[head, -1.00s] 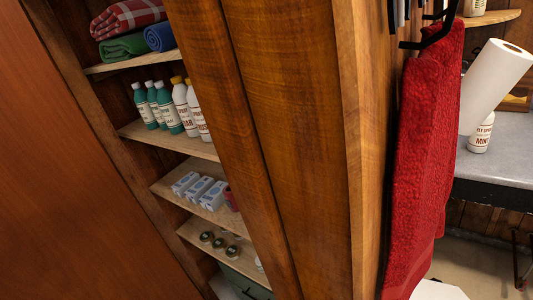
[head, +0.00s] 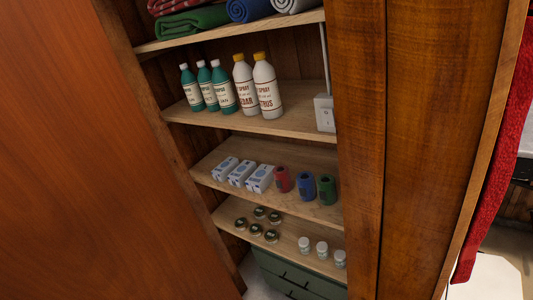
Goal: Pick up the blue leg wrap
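A blue leg wrap (head: 327,188), seen as a small upright roll, stands on the third visible shelf of the cupboard. It is between a red roll (head: 282,179) on its left and a dark green roll (head: 306,185) or similar dark blue one beside it. My gripper is not in view, so I cannot see whether it is open or shut.
White boxes (head: 260,178) stand left of the rolls on the same shelf (head: 240,152). Spray bottles (head: 267,88) are on the shelf above, tins (head: 256,229) and small white jars (head: 322,249) below. A wooden panel (head: 430,130) bounds the right side, a brown door (head: 80,170) the left.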

